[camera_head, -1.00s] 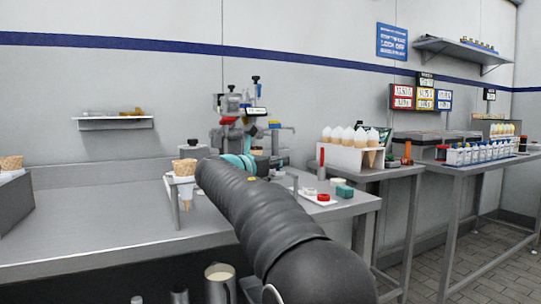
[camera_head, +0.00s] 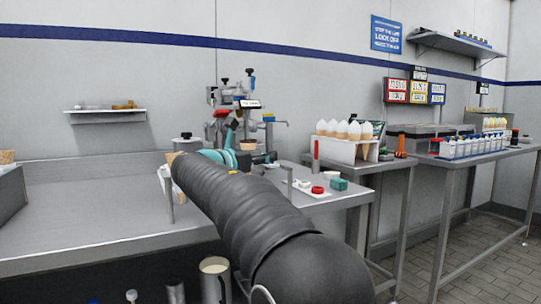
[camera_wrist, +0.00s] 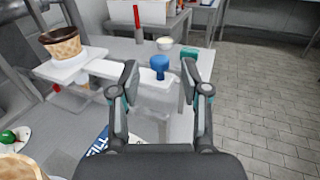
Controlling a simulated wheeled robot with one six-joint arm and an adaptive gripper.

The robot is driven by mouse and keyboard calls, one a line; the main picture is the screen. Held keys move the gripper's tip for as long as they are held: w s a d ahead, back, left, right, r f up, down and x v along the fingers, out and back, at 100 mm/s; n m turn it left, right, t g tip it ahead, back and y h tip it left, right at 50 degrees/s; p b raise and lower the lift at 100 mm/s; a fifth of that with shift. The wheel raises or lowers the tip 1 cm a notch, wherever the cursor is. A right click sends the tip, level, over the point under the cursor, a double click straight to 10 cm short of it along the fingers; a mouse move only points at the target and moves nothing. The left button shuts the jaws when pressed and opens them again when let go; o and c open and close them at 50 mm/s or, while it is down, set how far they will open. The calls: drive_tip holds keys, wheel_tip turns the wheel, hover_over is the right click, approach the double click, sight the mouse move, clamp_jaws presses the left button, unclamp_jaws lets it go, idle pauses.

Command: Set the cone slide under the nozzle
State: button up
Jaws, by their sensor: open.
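In the wrist view, the cone slide (camera_wrist: 75,66) is a pale plate holding a waffle cone (camera_wrist: 62,43) upright at the left. A blue knob (camera_wrist: 159,63) stands at its right end. My gripper (camera_wrist: 159,76) is open, with the knob showing between its two fingers; I cannot tell whether they touch it. In the head view, a brown cone (camera_head: 248,145) shows beside the dispensing machine (camera_head: 232,98). The nozzle's exact outlet is too small to make out. My arm hides most of the gripper there.
Another cone (camera_wrist: 18,167) is close at the lower left of the wrist view. A rack of white-topped cones (camera_head: 345,148) stands to the right. Red and green pieces (camera_head: 318,190) lie on the bench right of my arm. The left bench top (camera_head: 90,205) is mostly clear.

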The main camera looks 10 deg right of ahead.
drive_tip(key=v, duration=0.7)
drive_tip(key=shift+s+a, duration=0.25)
drive_tip(key=shift+a, duration=0.05)
